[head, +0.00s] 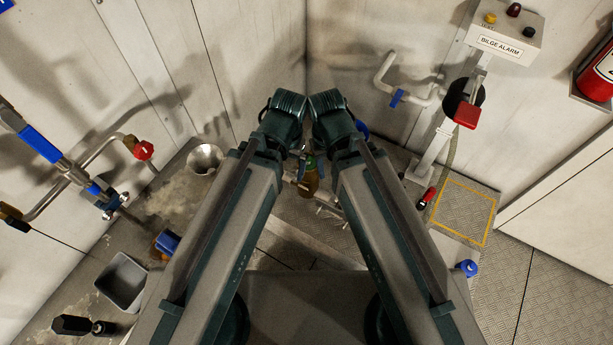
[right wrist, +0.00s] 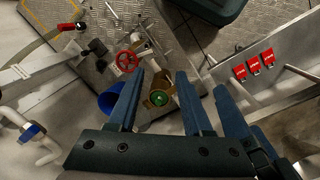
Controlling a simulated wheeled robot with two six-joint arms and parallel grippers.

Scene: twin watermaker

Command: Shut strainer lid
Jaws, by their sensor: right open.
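The strainer (head: 309,180) shows in the head view as a small amber body with a green part on top, in the gap between my two arms. In the right wrist view a round green part with a brass-coloured rim (right wrist: 158,98) lies between my right gripper's fingers, farther off; I cannot tell the lid's angle. My right gripper (right wrist: 160,85) is open with nothing visible between its fingers. Another dark blue finger stands to its right, perhaps of my left gripper. In the head view my forearms and wrists hide both grippers' fingertips.
A red handwheel (right wrist: 127,62) and a blue funnel-like part (right wrist: 108,102) stand close to the strainer. The bilge alarm post (head: 440,140) and a yellow-outlined floor plate (head: 463,213) are at right. A metal funnel (head: 204,158) and grey bin (head: 122,283) are at left.

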